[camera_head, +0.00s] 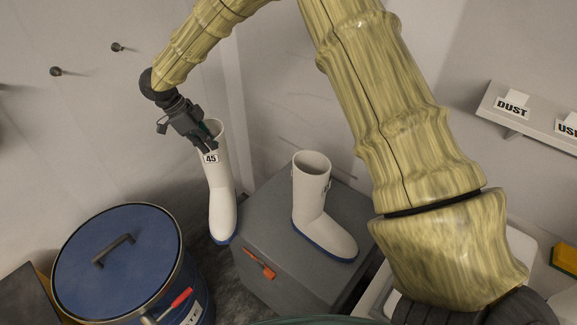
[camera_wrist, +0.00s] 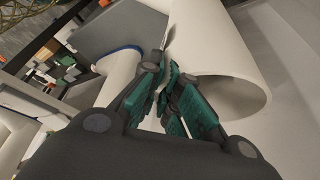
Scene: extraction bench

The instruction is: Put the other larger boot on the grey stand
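A white boot with a blue sole and a "45" label (camera_head: 221,195) hangs upright, toe down and forward, just left of the grey stand (camera_head: 272,225). My gripper (camera_head: 211,148) is at the top of its shaft, with its fingers close together on the boot's upper edge. In the wrist view the boot's shaft (camera_wrist: 212,45) and round opening fill the upper right, beside my fingers (camera_wrist: 165,88). The exact contact is partly hidden. Another white boot (camera_head: 311,195) stands upright on the grey stand; it also shows in the wrist view (camera_wrist: 118,75).
A blue-lidded drum (camera_head: 115,258) with a handle and a red-handled tool (camera_head: 180,298) stands at the left. An orange-handled item (camera_head: 259,264) is on the stand's front. A wall shelf (camera_head: 530,125) with "DUST" label is at right. The stand's top left of the standing boot is clear.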

